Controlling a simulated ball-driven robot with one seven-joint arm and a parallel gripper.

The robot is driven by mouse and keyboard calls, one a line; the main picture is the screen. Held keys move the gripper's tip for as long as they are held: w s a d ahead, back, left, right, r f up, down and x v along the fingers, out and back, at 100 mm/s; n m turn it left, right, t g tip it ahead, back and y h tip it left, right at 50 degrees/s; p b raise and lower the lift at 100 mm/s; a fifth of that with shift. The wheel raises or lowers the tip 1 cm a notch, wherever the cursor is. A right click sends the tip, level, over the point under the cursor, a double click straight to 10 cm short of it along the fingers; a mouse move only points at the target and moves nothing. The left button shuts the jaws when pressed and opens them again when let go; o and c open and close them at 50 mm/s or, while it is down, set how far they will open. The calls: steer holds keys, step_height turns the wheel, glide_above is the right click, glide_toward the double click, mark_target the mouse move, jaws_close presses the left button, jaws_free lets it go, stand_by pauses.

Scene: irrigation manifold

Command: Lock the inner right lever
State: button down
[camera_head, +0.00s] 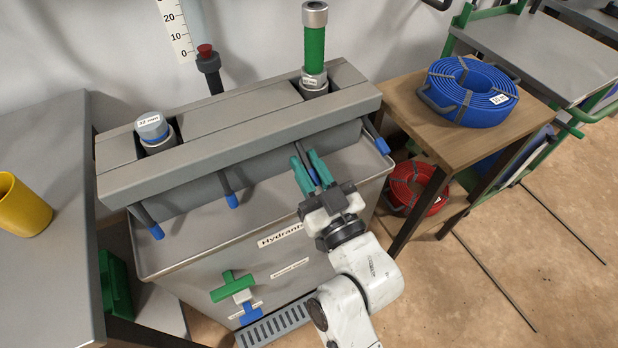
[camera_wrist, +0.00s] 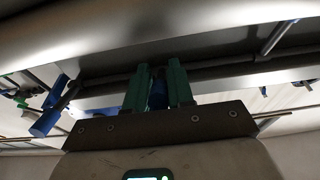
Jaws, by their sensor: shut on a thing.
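The inner right lever, with a dark stem and blue tip (camera_head: 313,174), hangs from the front of the grey manifold bar (camera_head: 240,125). My gripper (camera_head: 307,163) has its two green fingers shut around the lever's blue tip. In the wrist view the blue tip (camera_wrist: 158,94) shows between the green fingers of my gripper (camera_wrist: 157,78). The fingers hide part of the lever.
Other blue-tipped levers hang at the far left (camera_head: 150,222), inner left (camera_head: 230,192) and far right (camera_head: 376,137). A green-and-blue valve handle (camera_head: 240,294) is on the cabinet front. A wooden table with a blue hose coil (camera_head: 468,92) stands right.

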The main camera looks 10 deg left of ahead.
steer(key=shift+w+a+f+t+y+b, duration=0.1)
steer(key=shift+w+f+t+y+b, duration=0.2)
steer(key=shift+b, duration=1.4)
steer(key=shift+s+f+t+y+b, duration=0.1)
steer(key=shift+f+t+b, duration=0.25)
steer(key=shift+b, duration=1.3)
steer(key=shift+w+r+t+b, duration=0.1)
steer(key=shift+r+t+b, duration=0.2)
steer(key=shift+b, duration=0.55)
steer(key=c, duration=1)
jaws_free()
steer(key=shift+f, duration=0.1)
steer(key=shift+c, duration=0.2)
steer(key=b+v, duration=0.4)
steer(key=v, duration=0.6)
steer(key=shift+s+f, duration=0.25)
steer(key=shift+c, duration=0.3)
